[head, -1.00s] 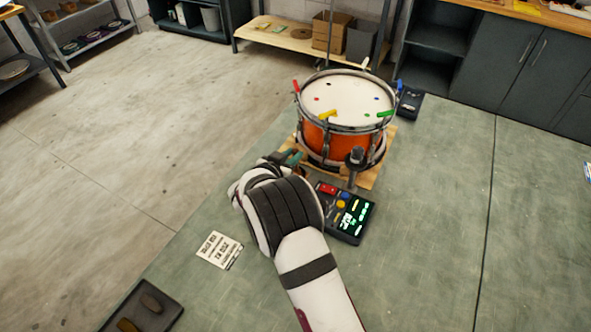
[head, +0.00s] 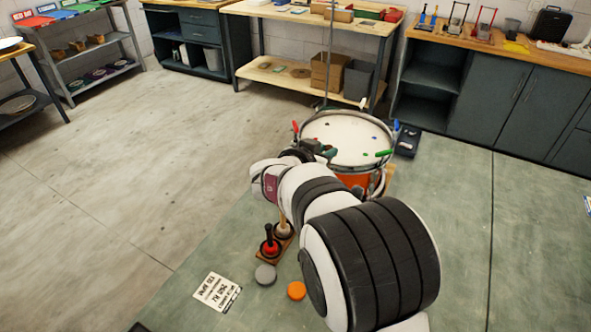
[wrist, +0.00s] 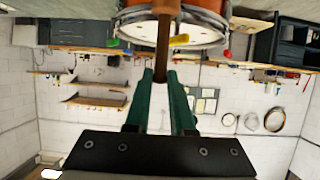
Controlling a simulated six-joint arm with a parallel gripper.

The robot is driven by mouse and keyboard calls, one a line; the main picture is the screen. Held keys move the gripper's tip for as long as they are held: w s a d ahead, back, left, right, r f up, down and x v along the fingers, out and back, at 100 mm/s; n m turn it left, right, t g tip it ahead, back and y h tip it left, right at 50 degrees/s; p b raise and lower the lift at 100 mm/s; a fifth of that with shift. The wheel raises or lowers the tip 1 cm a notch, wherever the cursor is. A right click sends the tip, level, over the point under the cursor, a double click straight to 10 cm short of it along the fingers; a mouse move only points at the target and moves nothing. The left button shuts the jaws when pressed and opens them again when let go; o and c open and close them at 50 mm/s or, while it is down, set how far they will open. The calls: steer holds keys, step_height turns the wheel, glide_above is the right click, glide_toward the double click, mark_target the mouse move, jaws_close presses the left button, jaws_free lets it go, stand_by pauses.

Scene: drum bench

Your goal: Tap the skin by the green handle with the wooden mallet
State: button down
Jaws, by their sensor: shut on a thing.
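The drum (head: 367,180), orange with a pale skin (head: 345,128), stands on the bench behind my arm. My gripper (wrist: 160,76) has green fingers shut on a brown wooden shaft, the mallet (wrist: 163,45). The shaft runs out of the top of the wrist view, so its head is hidden there. In the head view my gripper (head: 320,148) is at the drum's near left edge, and the mallet cannot be made out clearly.
A red handle (head: 295,127) and a blue handle (head: 396,125) stand at the drum rim; a yellow one (wrist: 179,40) shows in the wrist view. A stand (head: 270,248) holds upright-handled tools. A grey disc (head: 265,275) and an orange disc (head: 297,290) lie nearby.

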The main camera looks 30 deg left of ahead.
steer(key=s+d+r+m+h, duration=0.1)
steer(key=s+d+r, duration=0.1)
steer(key=d+r, duration=0.5)
steer(key=s+d+r+h, duration=0.1)
steer(key=d+r, duration=0.2)
steer(key=d, duration=0.8)
steer(key=s+d+r+m+h, duration=0.1)
steer(key=s+d+r, duration=0.1)
steer(key=d+r, duration=0.5)
steer(key=w+a+f+n+y, duration=0.2)
steer(key=w+a+f+y, duration=0.15)
steer(key=w+a, duration=0.6)
steer(key=w+a+f+n+y, duration=0.3)
steer(key=w+a+f, duration=0.5)
steer(key=w+a, duration=0.15)
step_height(320, 180, down, 6)
steer(key=r, duration=0.3)
steer(key=w+r, duration=0.1)
steer(key=r, duration=0.1)
steer(key=shift+r, duration=0.15)
